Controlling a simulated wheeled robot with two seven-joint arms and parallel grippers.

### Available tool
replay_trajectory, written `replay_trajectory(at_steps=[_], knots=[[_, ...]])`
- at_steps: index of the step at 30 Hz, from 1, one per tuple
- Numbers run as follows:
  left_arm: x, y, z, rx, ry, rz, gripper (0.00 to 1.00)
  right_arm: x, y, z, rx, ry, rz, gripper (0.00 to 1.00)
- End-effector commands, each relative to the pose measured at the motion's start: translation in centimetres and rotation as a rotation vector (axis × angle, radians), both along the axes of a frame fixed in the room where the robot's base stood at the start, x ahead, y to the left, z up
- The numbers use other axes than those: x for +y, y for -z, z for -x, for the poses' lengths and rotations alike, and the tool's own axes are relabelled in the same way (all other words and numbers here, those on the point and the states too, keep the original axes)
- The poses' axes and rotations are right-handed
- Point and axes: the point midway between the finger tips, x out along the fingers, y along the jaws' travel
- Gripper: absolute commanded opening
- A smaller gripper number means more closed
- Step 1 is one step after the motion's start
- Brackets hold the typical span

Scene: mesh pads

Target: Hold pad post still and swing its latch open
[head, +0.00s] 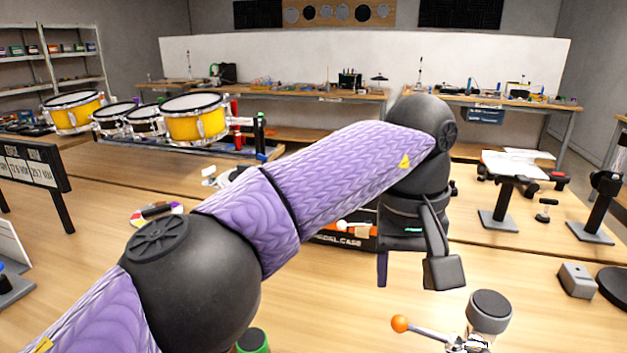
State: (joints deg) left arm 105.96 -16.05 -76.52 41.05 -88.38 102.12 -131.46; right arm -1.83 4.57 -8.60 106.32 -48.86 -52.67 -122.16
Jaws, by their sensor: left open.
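A short silver post with a round dark grey pad on top (490,305) stands at the lower right, its base cut off by the picture's bottom edge. A metal latch lever ending in an orange ball (399,323) sticks out to its left. My left gripper (414,270) points down above and to the left of the post, over the lever. Its two fingers are spread, with nothing seen between them, and it looks apart from the post and lever. My right gripper is out of view.
Yellow drums (195,119) stand at the back left. A black case (345,236) sits behind my left gripper. A grey block (577,281) and a black disc (613,287) lie right of the post. Stands with black posts (500,205) are farther back. Bare table lies around the post.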

Motion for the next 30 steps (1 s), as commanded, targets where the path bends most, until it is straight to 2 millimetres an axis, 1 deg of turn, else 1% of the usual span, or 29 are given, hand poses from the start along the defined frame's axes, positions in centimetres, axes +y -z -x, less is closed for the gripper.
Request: replay_trajectory(at_steps=[1,2,3,5,6,9,12,13,15,18,22,27,30], knots=[[0.1,1.0,-0.3,0.023,-0.163,0.032,0.62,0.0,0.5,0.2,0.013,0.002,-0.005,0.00],[0.1,1.6,-0.5,0.037,-0.289,0.053,0.62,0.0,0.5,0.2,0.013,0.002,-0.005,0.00],[0.1,2.4,-0.7,0.061,-0.462,0.084,0.62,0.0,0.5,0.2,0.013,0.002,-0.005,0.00],[0.2,3.4,-1.1,0.106,-0.718,0.126,0.62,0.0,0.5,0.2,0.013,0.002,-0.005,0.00],[0.2,4.0,-1.3,0.139,-0.883,0.152,0.62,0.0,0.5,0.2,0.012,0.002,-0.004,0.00],[0.4,5.3,-1.7,0.231,-1.247,0.204,0.62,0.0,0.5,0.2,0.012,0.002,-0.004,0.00],[0.6,6.2,-2.0,0.312,-1.519,0.236,0.62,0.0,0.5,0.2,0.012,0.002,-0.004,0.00],[0.6,6.3,-2.1,0.332,-1.579,0.243,0.62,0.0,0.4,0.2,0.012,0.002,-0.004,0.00],[0.7,6.7,-2.2,0.368,-1.684,0.251,0.62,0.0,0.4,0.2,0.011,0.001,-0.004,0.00],[0.6,6.9,-2.2,0.394,-1.755,0.258,0.62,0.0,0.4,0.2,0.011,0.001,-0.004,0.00],[0.3,7.7,-2.3,0.397,-1.766,0.255,0.62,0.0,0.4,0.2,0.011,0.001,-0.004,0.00],[-0.5,9.6,-2.3,0.397,-1.765,0.254,0.62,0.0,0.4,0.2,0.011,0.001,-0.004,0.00],[-0.8,10.4,-2.3,0.396,-1.764,0.255,0.62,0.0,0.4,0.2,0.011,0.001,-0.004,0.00]])
